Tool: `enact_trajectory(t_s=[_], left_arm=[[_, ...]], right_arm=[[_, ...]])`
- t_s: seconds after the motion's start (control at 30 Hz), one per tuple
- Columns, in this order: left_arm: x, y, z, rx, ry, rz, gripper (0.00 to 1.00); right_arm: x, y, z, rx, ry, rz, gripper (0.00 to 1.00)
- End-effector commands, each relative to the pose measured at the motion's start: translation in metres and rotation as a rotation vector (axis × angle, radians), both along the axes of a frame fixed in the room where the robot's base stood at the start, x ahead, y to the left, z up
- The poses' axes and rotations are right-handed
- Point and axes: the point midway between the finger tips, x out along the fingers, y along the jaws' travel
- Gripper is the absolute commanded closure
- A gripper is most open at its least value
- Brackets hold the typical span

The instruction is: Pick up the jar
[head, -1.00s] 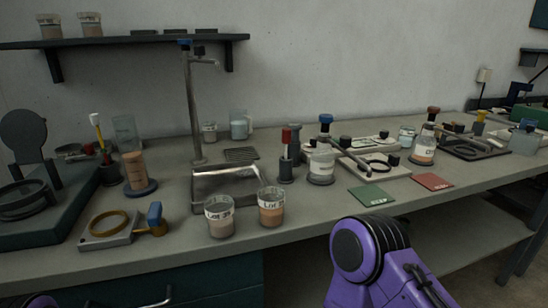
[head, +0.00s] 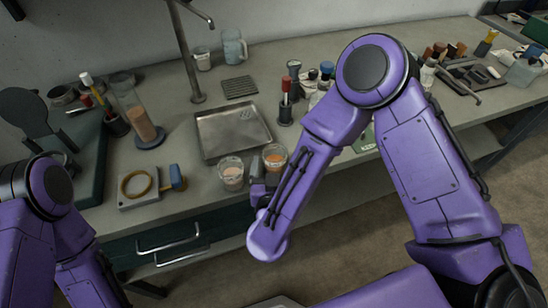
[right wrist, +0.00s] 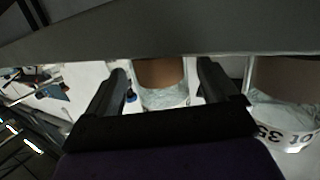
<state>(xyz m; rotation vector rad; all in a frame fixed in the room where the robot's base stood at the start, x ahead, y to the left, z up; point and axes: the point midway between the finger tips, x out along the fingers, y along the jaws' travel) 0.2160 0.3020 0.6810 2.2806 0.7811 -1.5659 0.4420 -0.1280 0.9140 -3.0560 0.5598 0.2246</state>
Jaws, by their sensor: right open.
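Two small clear jars stand side by side near the front edge of the bench. The left jar (head: 231,174) holds pale pinkish contents, and the right jar (head: 275,155) holds orange contents. My right gripper (head: 259,190) is just in front of them, partly hidden by my forearm. In the right wrist view my right gripper (right wrist: 163,70) is open, with a jar of brown contents (right wrist: 160,98) showing between its fingers. Contact cannot be told. Another jar, labelled with "35" (right wrist: 290,120), stands outside the fingers at right. My left gripper is out of view; only its arm shows.
A metal tray (head: 205,146) lies just behind the jars. A ring fixture with a blue knob (head: 137,186) sits to the left, and a stand with a tall rod (head: 188,60) rises behind. A red-capped tool in a holder (head: 286,105) stands behind right. My right arm hides bench items.

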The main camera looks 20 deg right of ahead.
Motion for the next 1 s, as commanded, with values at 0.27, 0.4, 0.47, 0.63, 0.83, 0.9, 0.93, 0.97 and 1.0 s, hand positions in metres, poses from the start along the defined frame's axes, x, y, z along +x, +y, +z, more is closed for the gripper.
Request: enact_trajectory(t_s=[0.27, 0.4, 0.47, 0.63, 0.83, 0.9, 0.93, 0.97, 1.0], left_arm=[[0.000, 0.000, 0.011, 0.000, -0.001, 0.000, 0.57], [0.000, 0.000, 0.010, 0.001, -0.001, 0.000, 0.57], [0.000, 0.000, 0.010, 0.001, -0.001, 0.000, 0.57], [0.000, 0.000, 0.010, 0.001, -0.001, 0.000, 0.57], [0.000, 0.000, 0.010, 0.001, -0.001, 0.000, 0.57], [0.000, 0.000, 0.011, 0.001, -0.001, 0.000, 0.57], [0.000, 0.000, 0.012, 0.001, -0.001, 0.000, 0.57], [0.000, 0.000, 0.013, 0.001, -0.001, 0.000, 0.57], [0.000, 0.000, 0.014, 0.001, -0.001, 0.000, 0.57]], right_arm=[[0.028, -0.011, -0.004, 0.000, 0.000, 0.002, 0.13], [0.028, -0.009, -0.004, -0.001, -0.001, 0.004, 0.13], [0.028, -0.009, -0.004, -0.001, -0.001, 0.004, 0.29], [0.028, -0.009, -0.004, 0.001, 0.000, 0.004, 0.71], [0.028, -0.009, -0.004, 0.001, 0.000, 0.004, 0.71], [0.028, -0.009, -0.003, 0.000, 0.000, 0.004, 0.71], [0.028, -0.009, -0.002, 0.001, 0.000, 0.004, 0.71], [0.028, -0.009, -0.001, 0.001, 0.000, 0.004, 0.71], [0.028, -0.009, 0.001, 0.001, 0.000, 0.004, 0.71]])
